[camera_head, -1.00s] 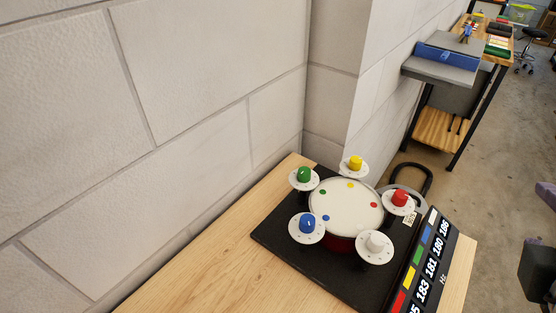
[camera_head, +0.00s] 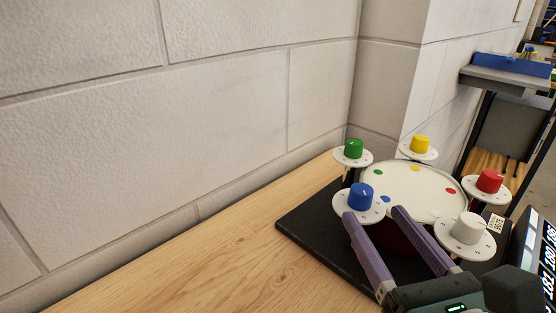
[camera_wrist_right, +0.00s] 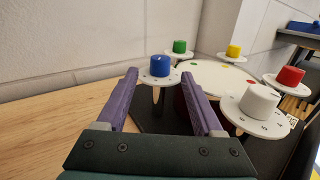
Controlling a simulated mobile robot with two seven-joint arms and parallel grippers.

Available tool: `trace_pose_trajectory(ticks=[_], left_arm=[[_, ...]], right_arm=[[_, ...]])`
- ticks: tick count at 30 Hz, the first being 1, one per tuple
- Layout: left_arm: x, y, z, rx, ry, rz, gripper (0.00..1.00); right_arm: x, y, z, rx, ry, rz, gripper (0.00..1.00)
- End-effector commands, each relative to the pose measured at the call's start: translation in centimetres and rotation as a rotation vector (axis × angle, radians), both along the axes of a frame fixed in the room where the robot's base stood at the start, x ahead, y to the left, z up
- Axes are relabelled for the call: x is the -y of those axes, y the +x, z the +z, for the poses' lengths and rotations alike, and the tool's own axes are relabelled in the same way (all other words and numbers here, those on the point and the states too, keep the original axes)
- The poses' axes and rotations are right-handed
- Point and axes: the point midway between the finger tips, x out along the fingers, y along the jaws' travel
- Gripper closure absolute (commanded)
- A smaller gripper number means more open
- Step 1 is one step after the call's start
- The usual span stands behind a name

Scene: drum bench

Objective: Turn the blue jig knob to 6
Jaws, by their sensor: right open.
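The blue knob (camera_head: 361,196) stands on a white numbered dial disc (camera_head: 368,215) at the near left of the drum jig. My right gripper (camera_head: 371,212) is open, its two purple fingers pointing at the blue knob from the front. In the right wrist view the blue knob (camera_wrist_right: 160,66) shows ahead, between the lines of the two fingers (camera_wrist_right: 158,90), with nothing held. I cannot tell whether a finger touches the disc. The dial numbers are too small to read. My left gripper is not in view.
Green (camera_head: 354,149), yellow (camera_head: 420,145), red (camera_head: 489,181) and white (camera_head: 472,228) knobs stand around the pale drum head (camera_head: 415,190). The jig's black base (camera_head: 310,232) sits on the wooden bench (camera_head: 230,245) by a block wall. A number display (camera_head: 545,250) is at right. The bench left of the jig is clear.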

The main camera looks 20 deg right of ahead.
Motion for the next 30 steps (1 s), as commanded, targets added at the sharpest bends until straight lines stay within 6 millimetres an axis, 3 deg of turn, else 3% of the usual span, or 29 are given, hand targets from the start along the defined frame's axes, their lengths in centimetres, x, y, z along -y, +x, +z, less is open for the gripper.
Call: trace_pose_trajectory(ticks=[3,9,20,30], left_arm=[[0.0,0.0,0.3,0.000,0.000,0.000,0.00],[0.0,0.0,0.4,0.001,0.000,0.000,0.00],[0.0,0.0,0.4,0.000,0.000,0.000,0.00],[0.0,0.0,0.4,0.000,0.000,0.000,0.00]], right_arm=[[0.5,2.5,0.2,0.003,0.002,-0.002,0.31],[1.0,5.1,0.1,0.002,0.002,-0.002,0.31],[1.2,5.8,0.0,0.001,0.004,-0.002,0.31],[1.2,5.8,0.0,0.001,0.004,-0.002,0.68]])
